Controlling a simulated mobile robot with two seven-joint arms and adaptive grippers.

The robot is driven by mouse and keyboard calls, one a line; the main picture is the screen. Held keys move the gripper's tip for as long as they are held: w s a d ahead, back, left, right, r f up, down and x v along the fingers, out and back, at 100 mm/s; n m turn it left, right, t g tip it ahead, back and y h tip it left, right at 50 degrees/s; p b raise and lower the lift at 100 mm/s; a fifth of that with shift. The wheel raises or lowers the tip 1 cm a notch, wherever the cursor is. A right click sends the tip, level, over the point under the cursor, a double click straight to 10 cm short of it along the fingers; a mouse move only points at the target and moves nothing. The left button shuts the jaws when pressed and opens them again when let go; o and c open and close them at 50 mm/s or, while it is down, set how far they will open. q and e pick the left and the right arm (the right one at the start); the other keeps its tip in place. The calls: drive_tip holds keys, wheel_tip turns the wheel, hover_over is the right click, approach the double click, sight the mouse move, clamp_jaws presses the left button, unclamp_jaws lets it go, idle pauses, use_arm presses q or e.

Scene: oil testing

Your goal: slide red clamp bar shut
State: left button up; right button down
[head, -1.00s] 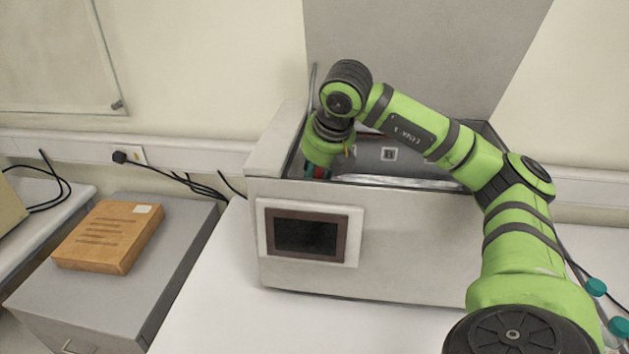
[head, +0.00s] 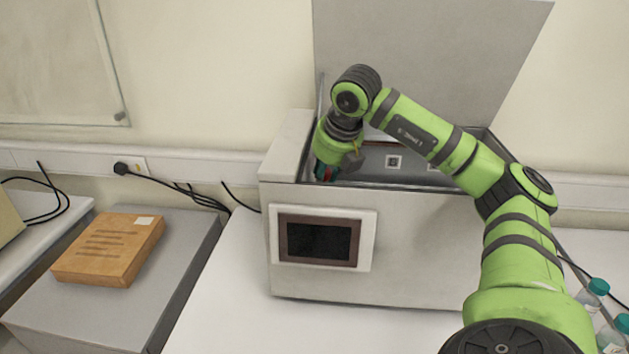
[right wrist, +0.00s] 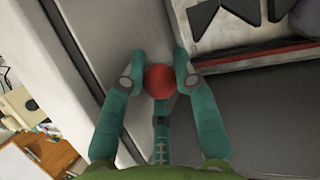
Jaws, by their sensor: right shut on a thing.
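My right gripper (right wrist: 160,55) is shut around a round red knob (right wrist: 160,80) in the right wrist view, with its teal fingers on either side of the knob. A long red bar (right wrist: 260,57) runs across the upper right of that view, under a dark panel edge. I cannot tell whether the knob and bar are joined. In the head view my right gripper (head: 325,172) reaches down into the open top of the grey machine (head: 420,240), near its left inner wall. The fingertips are mostly hidden there. My left gripper is not in view.
The machine's raised lid (head: 430,60) stands behind my right arm. A screen (head: 318,241) is on its front. An orange-brown box (head: 110,250) lies on a grey cabinet to the left. Bottles with teal caps (head: 598,287) stand at the lower right. The white bench left of the machine is clear.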

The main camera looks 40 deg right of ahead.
drive_tip(key=shift+s+d, duration=0.25)
drive_tip(key=c, duration=1.2)
unclamp_jaws()
drive_tip(key=shift+s+d, duration=0.1)
drive_tip(key=shift+d, duration=0.1)
drive_tip(key=shift+w, duration=0.3)
drive_tip(key=shift+a, duration=0.1)
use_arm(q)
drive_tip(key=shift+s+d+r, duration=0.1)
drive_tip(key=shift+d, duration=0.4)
use_arm(e)
drive_tip(key=v, duration=1.2)
